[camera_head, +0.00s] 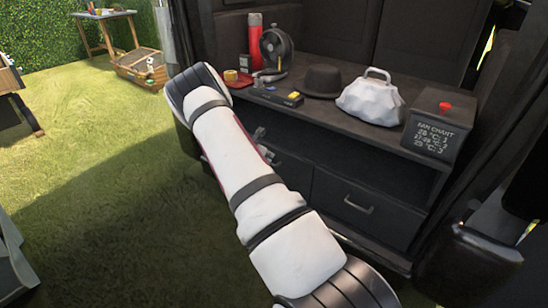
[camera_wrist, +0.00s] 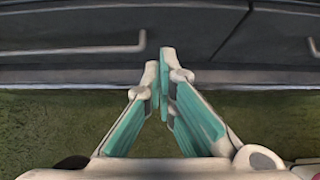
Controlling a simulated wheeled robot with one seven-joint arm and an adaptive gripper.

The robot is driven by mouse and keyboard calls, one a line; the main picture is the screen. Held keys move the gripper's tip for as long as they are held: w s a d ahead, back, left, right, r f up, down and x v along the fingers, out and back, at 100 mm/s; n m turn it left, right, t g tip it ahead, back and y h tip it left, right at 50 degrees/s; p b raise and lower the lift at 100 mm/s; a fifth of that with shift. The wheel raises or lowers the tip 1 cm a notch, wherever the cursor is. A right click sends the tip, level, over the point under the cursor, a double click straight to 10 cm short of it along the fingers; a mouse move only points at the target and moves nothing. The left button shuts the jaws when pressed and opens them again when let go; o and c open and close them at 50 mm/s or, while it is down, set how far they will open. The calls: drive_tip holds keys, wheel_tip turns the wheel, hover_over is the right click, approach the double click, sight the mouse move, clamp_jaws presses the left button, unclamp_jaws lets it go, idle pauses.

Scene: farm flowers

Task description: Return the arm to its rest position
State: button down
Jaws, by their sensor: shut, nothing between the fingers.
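My arm, white with dark bands, crosses the middle of the head view from the lower right up to the left, in front of the dark cabinet (camera_head: 310,185). My gripper (camera_wrist: 165,62) shows in the wrist view with its teal-lined fingers together and nothing between them. It points toward the cabinet's dark drawer fronts (camera_wrist: 70,30), with grass below. In the head view my gripper is mostly hidden behind the arm.
On the cabinet top stand a red cylinder (camera_head: 255,35), a fan (camera_head: 277,47), a dark hat (camera_head: 323,80), a white bag (camera_head: 371,98) and a fan chart box (camera_head: 436,130). A wooden crate (camera_head: 138,68) sits on the grass. Open grass (camera_head: 70,190) lies left.

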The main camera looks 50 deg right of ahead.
drive_tip(key=shift+v, duration=0.85)
drive_tip(key=s+a+r+m+y, duration=0.1)
drive_tip(key=s+a+r+m, duration=0.25)
drive_tip(key=a+r, duration=0.45)
drive_tip(key=s+a+r+m+y, duration=0.1)
drive_tip(key=s+a+r+m, duration=0.3)
drive_tip(key=r, duration=0.5)
drive_tip(key=s+a+r+m+y, duration=0.2)
drive_tip(key=s+a+r+m, duration=0.15)
drive_tip(key=a+r, duration=0.5)
drive_tip(key=s+a+r+m+y, duration=0.2)
drive_tip(key=s+a+r+m, duration=0.35)
drive_tip(key=s+a, duration=0.7)
drive_tip(key=s+a+r+m+y, duration=0.1)
drive_tip(key=s+a+y, duration=0.1)
drive_tip(key=s+a, duration=0.55)
drive_tip(key=s+a+m+y, duration=0.1)
drive_tip(key=s+a, duration=0.3)
drive_tip(key=s, duration=0.6)
wheel_tip(320, 180, up, 26)
drive_tip(key=t+p, duration=0.3)
drive_tip(key=p, duration=2.1)
drive_tip(key=shift+a+t+p, duration=0.2)
drive_tip(key=shift+t+p, duration=0.1)
drive_tip(key=shift+t, duration=0.1)
drive_tip(key=shift+r, duration=0.1)
